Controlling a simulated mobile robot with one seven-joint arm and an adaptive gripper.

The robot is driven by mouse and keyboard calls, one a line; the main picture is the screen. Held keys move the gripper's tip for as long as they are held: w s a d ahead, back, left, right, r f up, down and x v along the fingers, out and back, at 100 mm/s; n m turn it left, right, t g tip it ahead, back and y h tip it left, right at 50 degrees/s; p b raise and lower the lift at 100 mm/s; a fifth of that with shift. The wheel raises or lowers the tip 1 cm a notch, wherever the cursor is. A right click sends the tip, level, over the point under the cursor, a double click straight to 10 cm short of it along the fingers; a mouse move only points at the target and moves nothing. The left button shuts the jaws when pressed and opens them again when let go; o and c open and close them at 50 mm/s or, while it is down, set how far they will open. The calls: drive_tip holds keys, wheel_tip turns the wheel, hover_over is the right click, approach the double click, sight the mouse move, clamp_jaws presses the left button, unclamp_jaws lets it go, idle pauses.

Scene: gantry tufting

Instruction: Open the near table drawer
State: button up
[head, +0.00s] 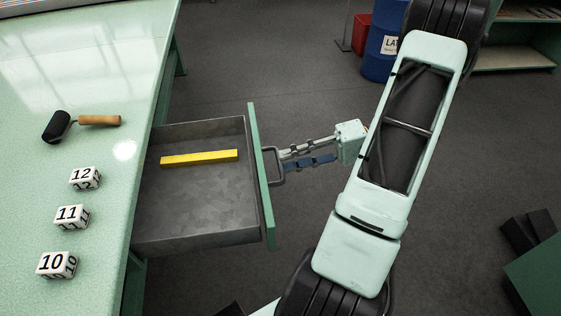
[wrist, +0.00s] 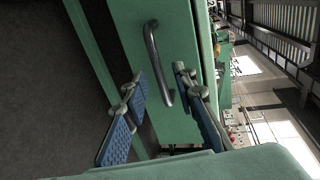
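The drawer (head: 205,205) is pulled well out from the green table, and its grey metal inside shows in the head view. A yellow bar (head: 199,158) lies in it near the far side. The green drawer front (head: 264,205) carries a dark bar handle (head: 280,174), which also shows in the wrist view (wrist: 154,60). My gripper (head: 285,160) is at the handle, to the right of the drawer front. In the wrist view my gripper (wrist: 162,84) has its fingers apart, one on each side of the handle, with visible gaps.
On the tabletop (head: 90,90) are a roller with a wooden handle (head: 98,120) and number blocks 12 (head: 85,179), 11 (head: 72,217) and 10 (head: 56,265). A blue barrel (head: 382,55) and a red bin (head: 361,34) stand behind.

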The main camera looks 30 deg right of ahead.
drive_tip(key=v, duration=0.8)
drive_tip(key=shift+d, duration=0.3)
